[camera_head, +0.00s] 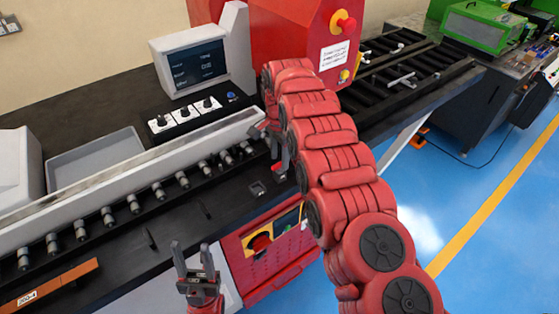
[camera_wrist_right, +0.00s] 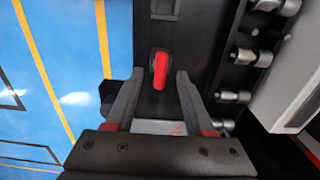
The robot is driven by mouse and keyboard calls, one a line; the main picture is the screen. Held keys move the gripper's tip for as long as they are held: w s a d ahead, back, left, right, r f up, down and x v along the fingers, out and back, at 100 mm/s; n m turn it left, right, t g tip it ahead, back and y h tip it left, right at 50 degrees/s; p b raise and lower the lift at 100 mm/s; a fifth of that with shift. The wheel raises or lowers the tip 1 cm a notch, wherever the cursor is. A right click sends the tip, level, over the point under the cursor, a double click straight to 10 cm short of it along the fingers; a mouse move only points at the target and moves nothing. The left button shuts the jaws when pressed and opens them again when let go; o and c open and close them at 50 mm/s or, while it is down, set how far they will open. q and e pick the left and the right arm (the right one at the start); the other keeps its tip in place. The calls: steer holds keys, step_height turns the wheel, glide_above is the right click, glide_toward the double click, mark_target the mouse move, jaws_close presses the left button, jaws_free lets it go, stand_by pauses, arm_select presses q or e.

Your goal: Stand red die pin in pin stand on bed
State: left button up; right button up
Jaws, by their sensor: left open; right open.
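The red die pin (camera_wrist_right: 160,70) shows in the right wrist view on the dark bed (camera_wrist_right: 195,45), ahead of and between the fingers of my right gripper (camera_wrist_right: 153,85). I cannot tell whether the pin is upright or lying. The right gripper is open and does not touch it. A small dark square holder with a grey middle (camera_wrist_right: 165,8), perhaps the pin stand, is beyond the pin at the top edge. A similar square piece (camera_head: 258,190) shows on the bed in the head view. My right arm hides much there. My left gripper (camera_head: 194,264) is open and empty at the bed's front.
A row of grey rollers (camera_head: 133,203) runs along the bed. Thin dark upright pieces (camera_head: 150,238) stand in front. An orange bar (camera_head: 52,285) lies at the left. A red box with a knob (camera_head: 268,250) is below the bed's front edge.

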mark_target(280, 163)
step_height(280, 163, up, 2)
steer(key=shift+w+r+b, duration=0.1)
steer(key=shift+r+b, duration=0.1)
steer(key=shift+b, duration=0.25)
step_height(280, 163, up, 4)
steer(key=shift+d+f+p, duration=0.1)
steer(key=shift+f+p, duration=0.15)
steer(key=shift+p, duration=0.25)
step_height(280, 163, up, 10)
steer(key=p, duration=1)
steer(key=shift+f, duration=0.1)
